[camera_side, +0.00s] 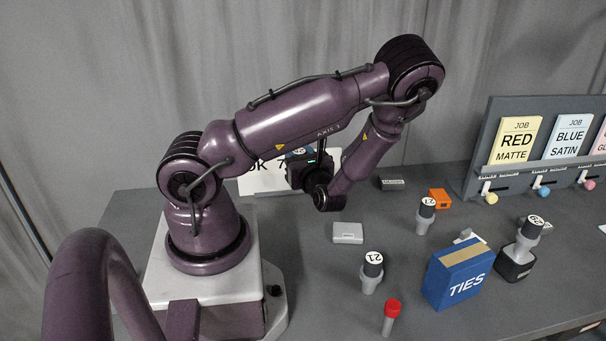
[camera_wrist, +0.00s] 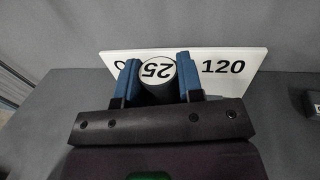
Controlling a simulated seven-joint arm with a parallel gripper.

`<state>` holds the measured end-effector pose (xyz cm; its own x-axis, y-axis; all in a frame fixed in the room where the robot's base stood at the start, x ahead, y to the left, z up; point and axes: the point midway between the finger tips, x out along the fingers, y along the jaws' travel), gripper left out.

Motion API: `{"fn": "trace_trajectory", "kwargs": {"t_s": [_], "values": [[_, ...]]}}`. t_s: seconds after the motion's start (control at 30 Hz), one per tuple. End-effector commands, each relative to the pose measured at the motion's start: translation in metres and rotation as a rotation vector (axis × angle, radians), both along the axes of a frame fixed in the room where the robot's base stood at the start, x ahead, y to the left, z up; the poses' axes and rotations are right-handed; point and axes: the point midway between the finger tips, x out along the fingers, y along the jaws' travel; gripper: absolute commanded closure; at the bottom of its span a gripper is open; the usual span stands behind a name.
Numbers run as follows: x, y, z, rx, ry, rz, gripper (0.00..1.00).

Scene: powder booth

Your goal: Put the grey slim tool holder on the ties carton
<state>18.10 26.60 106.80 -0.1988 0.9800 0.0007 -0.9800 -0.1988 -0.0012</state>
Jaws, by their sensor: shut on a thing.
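My gripper (camera_wrist: 157,82) has blue fingers on both sides of a dark-topped round holder (camera_wrist: 158,70) with a white disc marked 25, and it is shut on it. The holder's lower body is hidden, so I cannot tell how slim it is. In the side view my gripper (camera_side: 299,153) is at the back, near the white sign and partly hidden by my arm. The blue ties carton (camera_side: 452,281), with a tan tape strip along its top, stands at the front right, well away from my gripper. Its top looks clear.
Grey holders stand around the carton: one marked 21 (camera_side: 371,284), another (camera_side: 424,222) behind, and one in a black base (camera_side: 515,264). A red-capped tube (camera_side: 390,318), a light grey box (camera_side: 347,233) and an orange block (camera_side: 439,198) are nearby. A white sign (camera_wrist: 245,68) stands behind my gripper.

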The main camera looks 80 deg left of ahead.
Motion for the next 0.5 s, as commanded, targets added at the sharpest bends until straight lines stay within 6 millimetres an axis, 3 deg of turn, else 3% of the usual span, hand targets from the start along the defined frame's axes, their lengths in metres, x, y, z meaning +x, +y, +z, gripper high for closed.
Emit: {"fn": "trace_trajectory", "kwargs": {"t_s": [0.33,0.5], "values": [[0.008,-0.006,0.013,0.001,0.000,-0.030,1.00],[0.056,-0.037,0.019,0.000,-0.005,-0.183,1.00]]}}
